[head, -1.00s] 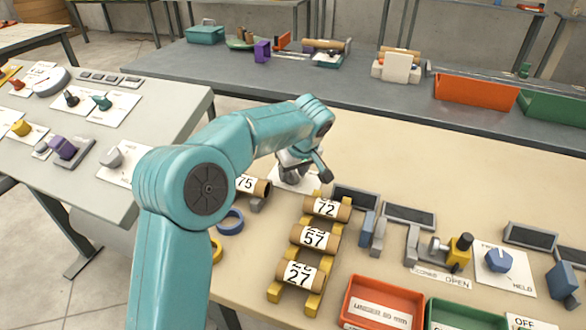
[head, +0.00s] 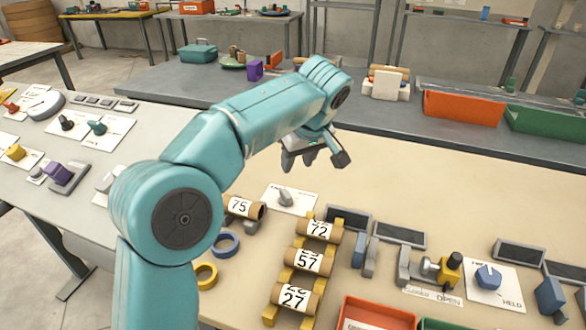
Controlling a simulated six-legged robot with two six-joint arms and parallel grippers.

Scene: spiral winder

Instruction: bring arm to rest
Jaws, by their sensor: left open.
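My left arm rises from the bottom left and bends over the beige table (head: 450,185). My left gripper (head: 312,160) hangs open and empty above the table, clear of its surface. Below it is a white plate with a grey knob (head: 286,196). A cardboard tube labelled 75 (head: 240,207) lies left of that plate. Tubes labelled 72 (head: 319,230), 57 (head: 307,261) and 27 (head: 295,297) rest in a row on a yellow rack. My right gripper does not show.
A blue ring (head: 226,244) and a yellow ring (head: 206,276) lie beside my arm. A yellow-handled clamp (head: 447,268) and a blue knob (head: 488,276) stand at the right. An orange bin (head: 462,108) sits on the grey back bench. The table's middle right is bare.

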